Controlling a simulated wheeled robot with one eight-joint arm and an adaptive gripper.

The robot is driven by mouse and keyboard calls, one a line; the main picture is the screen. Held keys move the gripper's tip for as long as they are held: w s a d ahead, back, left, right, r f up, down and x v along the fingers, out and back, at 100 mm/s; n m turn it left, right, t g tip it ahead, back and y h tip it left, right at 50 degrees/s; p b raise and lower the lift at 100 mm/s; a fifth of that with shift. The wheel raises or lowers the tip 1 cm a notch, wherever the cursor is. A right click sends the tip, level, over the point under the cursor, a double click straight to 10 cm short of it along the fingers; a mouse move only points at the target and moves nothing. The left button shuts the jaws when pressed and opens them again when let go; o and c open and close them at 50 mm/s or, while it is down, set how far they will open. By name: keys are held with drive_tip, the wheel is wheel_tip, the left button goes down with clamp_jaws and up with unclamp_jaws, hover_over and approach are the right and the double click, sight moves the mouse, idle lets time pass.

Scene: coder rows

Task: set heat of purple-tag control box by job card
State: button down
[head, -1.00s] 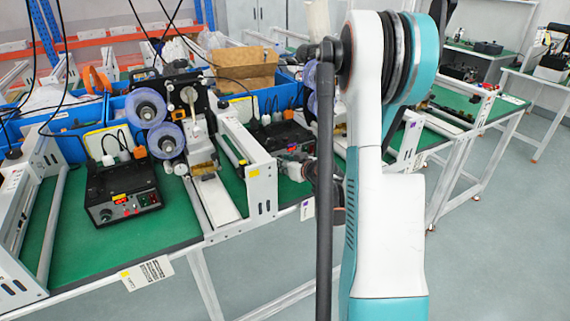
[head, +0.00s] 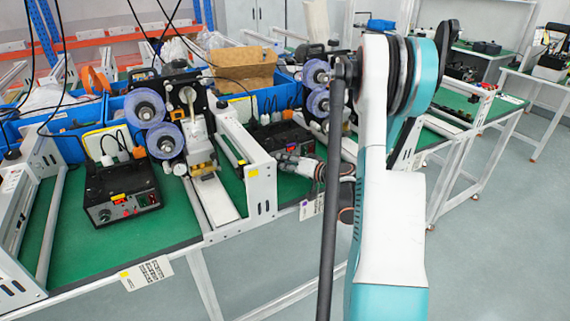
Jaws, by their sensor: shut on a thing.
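The purple-tag control box (head: 285,137) is the dark box on the green bench, left of my arm in the head view. A small purple mark shows on its front. My gripper (head: 284,161) is at the lower front of this box, its fingers pointing left. It is shut on what looks like the box's knob, which the fingers hide. I cannot read the box's display. A job card (head: 311,207) with a purple corner hangs on the bench edge below the gripper. Its print is too small to read.
Another control box (head: 122,192) with a yellow tag stands at left, above a yellow-cornered card (head: 147,273). A white frame rail (head: 262,187) stands just left of my gripper. Spool machines (head: 165,139) and blue bins (head: 75,127) stand behind. Floor is open at right.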

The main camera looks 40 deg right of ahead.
drive_tip(key=m, duration=0.1)
drive_tip(key=m+t+y, duration=0.1)
drive_tip(key=m, duration=0.1)
drive_tip(key=m+t, duration=0.1)
drive_tip(key=m, duration=0.1)
drive_tip(key=shift+d+f+y, duration=0.1)
drive_tip(key=shift+f+y, duration=0.15)
drive_tip(key=shift+y, duration=0.15)
drive_tip(key=shift+m, duration=0.3)
drive_tip(key=c, duration=1.4)
unclamp_jaws()
drive_tip(key=shift+o, duration=0.2)
